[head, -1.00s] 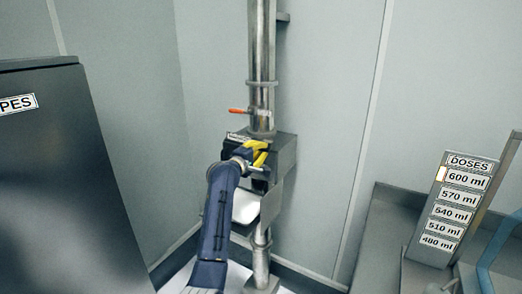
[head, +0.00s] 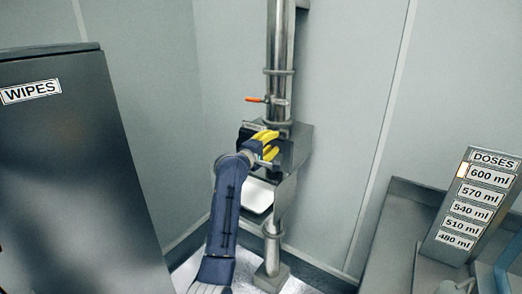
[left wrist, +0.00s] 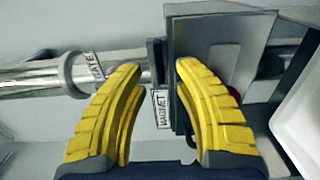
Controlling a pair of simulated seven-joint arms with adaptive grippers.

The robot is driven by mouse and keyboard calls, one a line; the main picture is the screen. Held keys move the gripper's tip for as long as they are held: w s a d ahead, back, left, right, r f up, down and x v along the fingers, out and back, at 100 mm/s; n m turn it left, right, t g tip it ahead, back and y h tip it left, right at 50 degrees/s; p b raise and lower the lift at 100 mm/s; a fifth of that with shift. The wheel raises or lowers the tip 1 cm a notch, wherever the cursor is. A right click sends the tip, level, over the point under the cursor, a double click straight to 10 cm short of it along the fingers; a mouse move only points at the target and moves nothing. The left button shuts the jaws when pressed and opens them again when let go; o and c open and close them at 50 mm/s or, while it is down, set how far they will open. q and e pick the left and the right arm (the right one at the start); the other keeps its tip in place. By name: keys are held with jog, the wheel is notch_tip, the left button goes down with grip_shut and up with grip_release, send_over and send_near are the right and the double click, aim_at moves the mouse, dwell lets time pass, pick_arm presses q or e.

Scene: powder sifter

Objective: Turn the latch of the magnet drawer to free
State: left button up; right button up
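The grey metal drawer housing (head: 299,150) sits on the vertical steel pipe. It also shows in the left wrist view (left wrist: 215,38), with a small label plate (left wrist: 163,108) on its dark front edge. My left gripper (head: 268,143) has yellow fingers and is in front of the housing. In the left wrist view the fingers (left wrist: 160,75) are spread, with nothing seen held between them. The right finger overlaps the housing. A bit of a red part (left wrist: 232,95) shows behind that finger. I cannot make out the latch clearly or its angle. My right gripper is out of view.
An orange-handled valve (head: 257,99) is on the pipe (head: 279,35) above the housing. A white tray (head: 258,196) is below it. A dark WIPES cabinet (head: 70,170) stands left, and a DOSES board (head: 470,205) stands right.

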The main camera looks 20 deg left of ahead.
pick_arm(q)
jog(key=v, duration=0.8)
jog(key=shift+s, duration=0.25)
jog(key=shift+a, duration=0.1)
